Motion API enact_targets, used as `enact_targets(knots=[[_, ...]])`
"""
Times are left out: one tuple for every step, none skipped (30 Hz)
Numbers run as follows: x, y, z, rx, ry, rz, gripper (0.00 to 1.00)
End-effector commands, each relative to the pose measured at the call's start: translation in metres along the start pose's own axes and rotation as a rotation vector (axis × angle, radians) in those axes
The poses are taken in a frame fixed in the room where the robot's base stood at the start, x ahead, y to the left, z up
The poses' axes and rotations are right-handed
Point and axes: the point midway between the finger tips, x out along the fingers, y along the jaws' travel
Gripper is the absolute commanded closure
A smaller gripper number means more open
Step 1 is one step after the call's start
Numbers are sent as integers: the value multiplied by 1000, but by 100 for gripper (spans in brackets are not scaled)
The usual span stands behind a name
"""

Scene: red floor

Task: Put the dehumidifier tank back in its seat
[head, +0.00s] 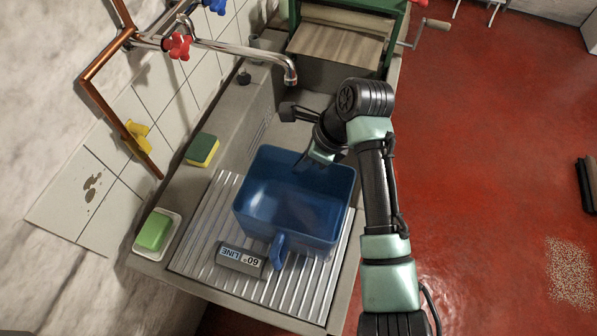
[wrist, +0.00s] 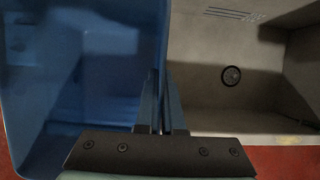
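The tank is an open blue plastic bin (head: 290,200) on the ribbed metal draining board, with a blue handle (head: 279,250) on its near side. I cannot tell whether its base touches the board. My gripper (head: 322,158) is at the tank's far right rim, its fingertips largely hidden in the head view. In the wrist view the gripper (wrist: 162,100) has its fingers close together on either side of the wall of the blue tank (wrist: 100,90). The tank's inside looks empty. I cannot make out a dehumidifier or its seat.
A grey block marked "LINE 60°" (head: 240,261) lies by the handle. A green soap (head: 154,231) and a sponge (head: 202,150) lie along the left edge. A tap (head: 245,52) overhangs the sink basin (wrist: 225,100). A green-framed roller machine (head: 340,40) stands behind. Red floor is right.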

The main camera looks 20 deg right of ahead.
Motion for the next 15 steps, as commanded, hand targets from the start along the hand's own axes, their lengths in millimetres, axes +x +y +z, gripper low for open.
enact_targets(knots=[[3, 0, -2, 1, -1, 0, 100], [6, 0, -3, 1, 0, 1, 100], [11, 1, -5, 2, 0, 2, 100], [15, 1, -7, 3, 0, 2, 100], [20, 1, -9, 3, 1, 3, 100], [25, 0, -11, 2, 0, 2, 100], [29, 0, -13, 2, 1, 2, 100], [32, 0, -14, 2, 0, 1, 100], [35, 0, -14, 1, 0, 1, 100], [36, 0, -15, 0, 0, 1, 100], [37, 0, -15, 0, 0, 0, 100], [38, 0, -16, 0, -1, -1, 100], [38, 0, -15, 0, -1, -1, 100], [37, 0, -15, -1, -1, -1, 100], [37, 0, -15, -1, -1, -1, 100]])
